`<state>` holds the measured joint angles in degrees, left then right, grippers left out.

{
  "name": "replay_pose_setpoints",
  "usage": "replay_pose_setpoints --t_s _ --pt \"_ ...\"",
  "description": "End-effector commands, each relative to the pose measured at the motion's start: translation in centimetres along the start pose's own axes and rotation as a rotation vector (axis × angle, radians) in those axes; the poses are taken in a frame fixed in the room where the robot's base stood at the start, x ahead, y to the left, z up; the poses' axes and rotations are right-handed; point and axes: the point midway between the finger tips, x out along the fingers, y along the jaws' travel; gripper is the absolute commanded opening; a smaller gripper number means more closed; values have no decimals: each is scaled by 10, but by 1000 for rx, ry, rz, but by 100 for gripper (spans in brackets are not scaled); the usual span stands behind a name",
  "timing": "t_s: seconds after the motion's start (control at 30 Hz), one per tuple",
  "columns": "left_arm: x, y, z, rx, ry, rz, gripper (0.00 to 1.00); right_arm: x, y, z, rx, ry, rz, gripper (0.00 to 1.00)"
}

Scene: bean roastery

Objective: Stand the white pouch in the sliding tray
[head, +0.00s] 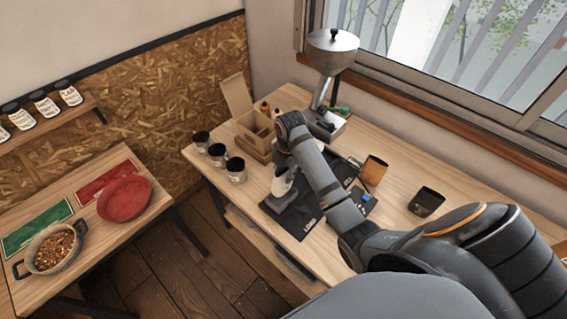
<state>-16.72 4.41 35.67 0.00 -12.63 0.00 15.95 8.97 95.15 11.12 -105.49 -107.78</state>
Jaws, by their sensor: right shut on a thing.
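My right arm reaches in from the lower right across the table. Its gripper (283,176) is mostly hidden behind the wrist. It is shut on a small white thing, which looks like the white pouch (281,187), over the black mat (300,222). The pouch is partly covered by the arm, and I cannot tell whether it touches what is below. A pale, tray-like surface (240,217) shows under the table's front edge; it may be the sliding tray, but I cannot be sure. My left gripper is not in view.
Several dark cups (236,170) stand at the table's left end, beside a wooden box (257,137). A metal hopper machine (333,48) stands behind. An orange-brown pouch (374,171) and a dark container (427,201) are on the right. A side table holds a red bowl (125,198) and a pan (53,249).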

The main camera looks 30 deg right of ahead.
Motion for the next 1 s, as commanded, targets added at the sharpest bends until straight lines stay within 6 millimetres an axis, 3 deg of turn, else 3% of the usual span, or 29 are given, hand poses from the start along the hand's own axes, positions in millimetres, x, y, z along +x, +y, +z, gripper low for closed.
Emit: replay_pose_setpoints --t_s 0.27,0.37,0.53,0.63,1.0 --pt "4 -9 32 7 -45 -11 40 25 -3 0 0 1 -2 0" --pt "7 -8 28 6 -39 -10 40 35 -4 0 0 1 -2 0" --pt "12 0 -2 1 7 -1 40 48 -5 0 0 1 -1 0" --pt "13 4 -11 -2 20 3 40 52 -6 0 0 1 -1 0" --pt "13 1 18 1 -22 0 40 54 -5 0 0 0 0 0"
